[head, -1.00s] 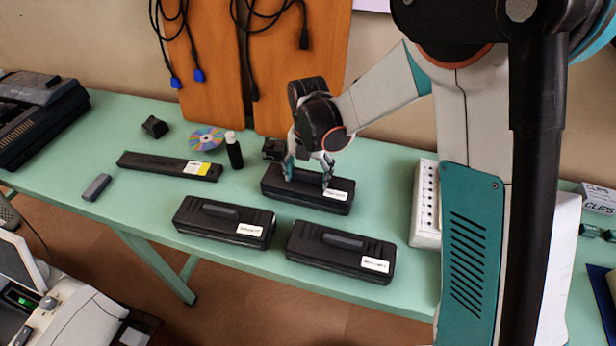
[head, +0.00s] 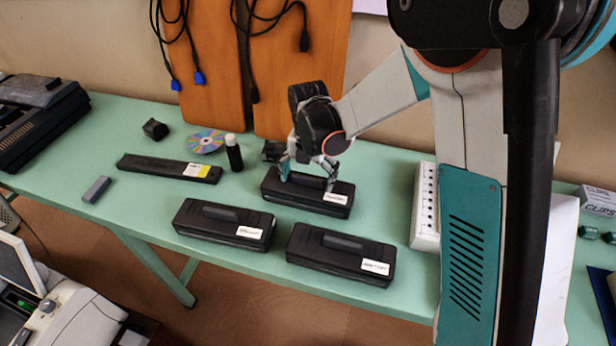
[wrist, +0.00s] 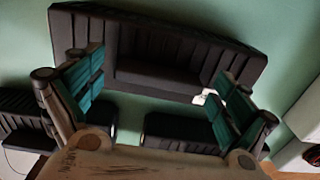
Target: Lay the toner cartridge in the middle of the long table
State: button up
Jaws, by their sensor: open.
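Three alike black ribbed units with raised handles and white labels lie on the long green table (head: 75,183), and they look like toner cartridges. One is at the back (head: 307,204), one at front left (head: 212,231) and one at front right (head: 325,262). Their labels are too small to read. My gripper (head: 308,183) is pointed down over the back unit, its fingers apart on either side of the raised handle. In the wrist view, the ribbed unit (wrist: 220,62) lies between and beyond the open teal fingers (wrist: 160,105). Whether the fingers touch it I cannot tell.
A long slim black bar (head: 150,164) with a yellow and white label lies to the left. A small dark bottle (head: 234,155), a disc (head: 206,140) and a grey block (head: 97,188) are nearby. A white power strip (head: 425,205) lies right. The table's left part has free room.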

notch_tip(320, 180, up, 12)
jog(key=p, duration=0.3)
jog(key=shift+p, duration=0.3)
